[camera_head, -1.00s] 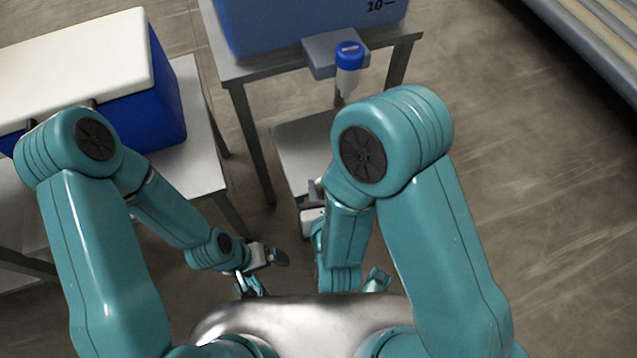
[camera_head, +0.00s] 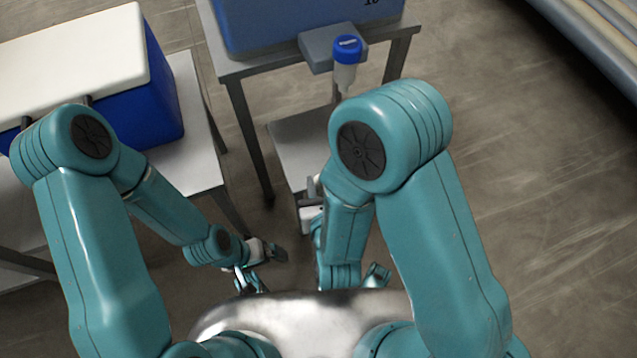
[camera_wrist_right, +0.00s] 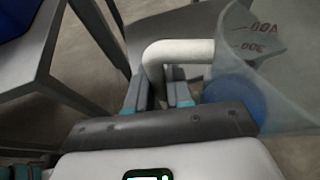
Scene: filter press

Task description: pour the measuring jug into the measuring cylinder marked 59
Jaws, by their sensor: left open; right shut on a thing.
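The measuring jug (camera_wrist_right: 280,70) is translucent, with red graduation marks and a white handle (camera_wrist_right: 180,52). It fills the right side of the right wrist view, cut off by the frame edges. My right gripper (camera_wrist_right: 160,95) is shut on the handle. Something round and blue (camera_wrist_right: 232,98) shows at the jug's lower part; I cannot tell whether it is inside or behind it. In the head view the right gripper is largely hidden by my arm, and I cannot make out the jug. My left gripper (camera_head: 278,253) is open and empty, low over the floor. No cylinder marked 59 shows.
A grey table (camera_head: 240,66) bears a blue container (camera_head: 300,22) with a blue-capped clear bottle (camera_head: 346,55) at its front. A lower grey surface (camera_head: 295,140) lies beneath. A blue box with white lid (camera_head: 75,45) stands on the left table (camera_head: 205,160). The floor at right is open.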

